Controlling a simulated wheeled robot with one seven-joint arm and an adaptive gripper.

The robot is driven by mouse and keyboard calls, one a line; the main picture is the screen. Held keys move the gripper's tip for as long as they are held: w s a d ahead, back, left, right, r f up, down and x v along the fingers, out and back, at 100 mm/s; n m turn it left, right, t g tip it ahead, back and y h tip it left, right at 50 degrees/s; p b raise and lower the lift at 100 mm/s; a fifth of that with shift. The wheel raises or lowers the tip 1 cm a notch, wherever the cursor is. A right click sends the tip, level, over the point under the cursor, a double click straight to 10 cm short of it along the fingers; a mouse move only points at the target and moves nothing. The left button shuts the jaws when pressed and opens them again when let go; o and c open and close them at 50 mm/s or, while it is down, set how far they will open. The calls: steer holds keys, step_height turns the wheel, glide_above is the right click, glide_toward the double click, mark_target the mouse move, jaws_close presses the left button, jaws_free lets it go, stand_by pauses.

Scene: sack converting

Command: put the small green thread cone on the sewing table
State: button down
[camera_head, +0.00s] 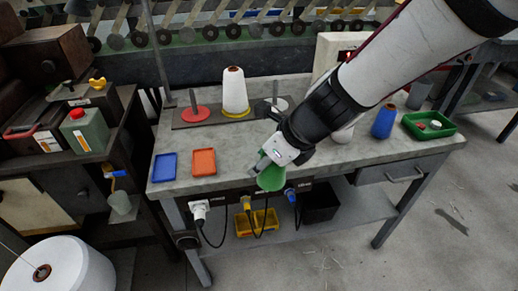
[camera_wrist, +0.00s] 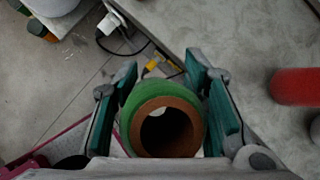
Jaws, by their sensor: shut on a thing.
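The small green thread cone (camera_head: 271,178) is held in my gripper (camera_head: 268,163) at the front edge of the sewing table (camera_head: 232,165). In the wrist view the cone (camera_wrist: 128,112) sits between the two green-padded fingers (camera_wrist: 163,100), with its brown tube end facing the camera. My gripper is shut on it. In the wrist view the cone hangs over or just in front of the table edge, with floor seen beyond. My arm hides part of the tabletop behind the gripper.
On the table are a blue tray (camera_head: 165,167), an orange tray (camera_head: 204,162), a white cone (camera_head: 235,92) on a stand, a red-based spindle (camera_head: 195,113), a blue cone (camera_head: 384,121) and a green tray (camera_head: 429,125). Plugs and cables hang along the front edge.

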steer(key=w+a, duration=0.1)
steer(key=w, duration=0.4)
steer(key=w+a+f, duration=0.1)
steer(key=w+a, duration=0.1)
steer(key=w, duration=0.3)
steer(key=w+a, duration=0.1)
steer(key=w, duration=0.4)
steer(key=shift+a+f, duration=0.15)
steer(key=shift+f, duration=0.15)
step_height(320, 180, down, 4)
steer(key=shift+w+r+b, duration=0.15)
steer(key=shift+b, duration=0.75)
steer(key=shift+r, duration=0.1)
steer(key=c, duration=0.9)
jaws_free()
steer(key=p+v, duration=0.3)
steer(key=v, duration=0.9)
steer(key=shift+s, duration=0.2)
